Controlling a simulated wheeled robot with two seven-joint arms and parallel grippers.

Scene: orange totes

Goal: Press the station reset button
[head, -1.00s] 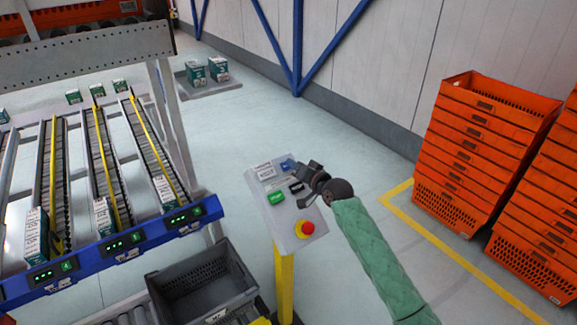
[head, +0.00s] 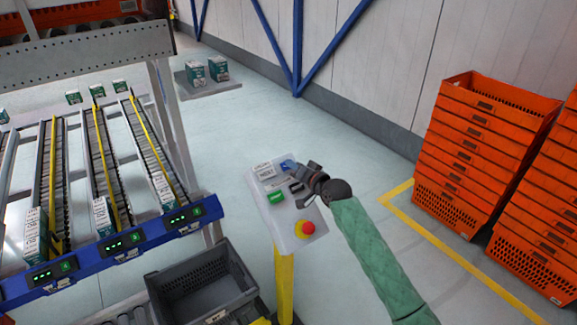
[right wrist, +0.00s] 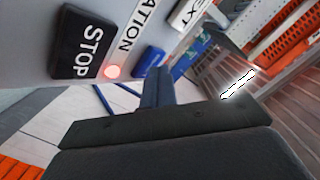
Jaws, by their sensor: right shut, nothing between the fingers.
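A tilted grey control panel (head: 284,222) stands on a yellow post. It has a blue button (head: 287,164) at its upper edge, a green button (head: 276,196), a black button (head: 296,187) and a red mushroom knob on yellow (head: 307,228). In the right wrist view the black button (right wrist: 85,42) reads STOP, and blue (right wrist: 187,57) shows just past my fingers; its lettering is unreadable. My right gripper (head: 294,173) is shut and empty, its tips close by the blue button. I cannot tell whether they touch it. My left gripper is not in view.
A red light (right wrist: 112,72) glows beside the STOP button. A grey tote (head: 205,285) and a flow rack with a blue rail (head: 120,245) stand left of the panel. Stacked orange totes (head: 465,165) stand at right.

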